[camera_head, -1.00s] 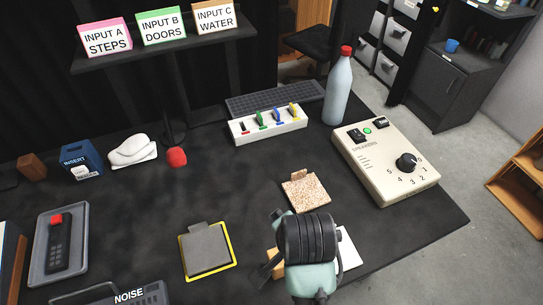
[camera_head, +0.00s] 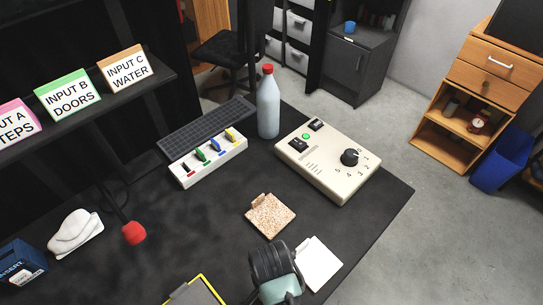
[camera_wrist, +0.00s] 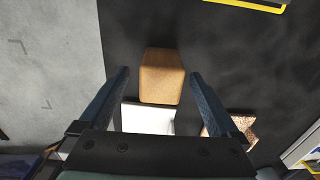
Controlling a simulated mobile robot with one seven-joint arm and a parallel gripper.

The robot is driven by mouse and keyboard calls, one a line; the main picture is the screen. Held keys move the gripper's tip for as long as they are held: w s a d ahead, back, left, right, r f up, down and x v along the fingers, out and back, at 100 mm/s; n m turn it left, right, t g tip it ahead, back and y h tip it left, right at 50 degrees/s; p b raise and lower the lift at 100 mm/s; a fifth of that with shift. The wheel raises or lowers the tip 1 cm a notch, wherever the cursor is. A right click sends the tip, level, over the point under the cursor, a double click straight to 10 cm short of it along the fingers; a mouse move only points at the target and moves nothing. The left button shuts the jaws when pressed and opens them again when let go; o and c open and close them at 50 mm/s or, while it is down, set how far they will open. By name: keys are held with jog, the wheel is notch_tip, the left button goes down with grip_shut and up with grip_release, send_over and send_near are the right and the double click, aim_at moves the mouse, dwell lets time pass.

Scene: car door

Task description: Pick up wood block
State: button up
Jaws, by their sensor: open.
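The tan wood block (camera_wrist: 162,88) shows in the wrist view, lying on the black table between my two fingers in the picture. My gripper (camera_wrist: 159,73) is open, with a finger on each side of the block and visible gaps to both. I cannot tell how far above the block the fingers are. In the head view my gripper and wrist (camera_head: 275,272) are at the bottom, over the table's front part, and hide the block.
A white square pad (camera_head: 318,264) lies just right of my wrist. A speckled tile (camera_head: 270,215) lies behind it, and a yellow-edged pad (camera_head: 197,292) is at left. Farther back are the dial box (camera_head: 328,160), switch strip (camera_head: 208,159) and bottle (camera_head: 268,105).

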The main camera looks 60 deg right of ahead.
jog(key=f, duration=0.5)
jog(key=shift+d+f, duration=0.1)
jog(key=shift+d, duration=0.1)
